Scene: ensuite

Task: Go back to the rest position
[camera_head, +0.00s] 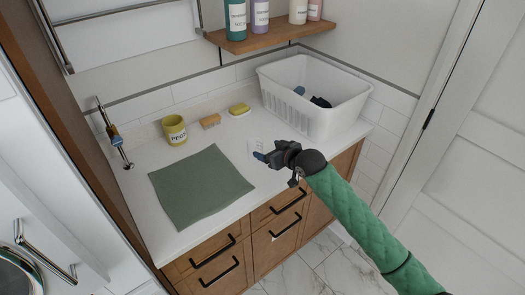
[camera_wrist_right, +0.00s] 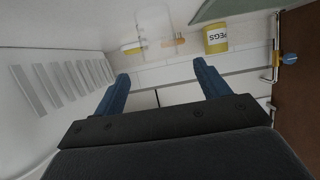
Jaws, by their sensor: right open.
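My right gripper (camera_head: 268,157) is at the end of the green-sleeved arm, above the front right part of the white counter (camera_head: 215,140). In the right wrist view its two blue fingers (camera_wrist_right: 162,75) stand wide apart, with nothing between them. A small clear or whitish item (camera_head: 256,146) lies on the counter just beyond the fingertips; a clear shape (camera_wrist_right: 155,22) also shows past them in the wrist view. My left gripper is not in view.
A yellow PEGS pot (camera_head: 174,130), a wooden brush (camera_head: 210,121), a yellow sponge (camera_head: 240,110) and a green cloth (camera_head: 200,187) are on the counter. A bottle shelf (camera_head: 270,36) hangs above.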

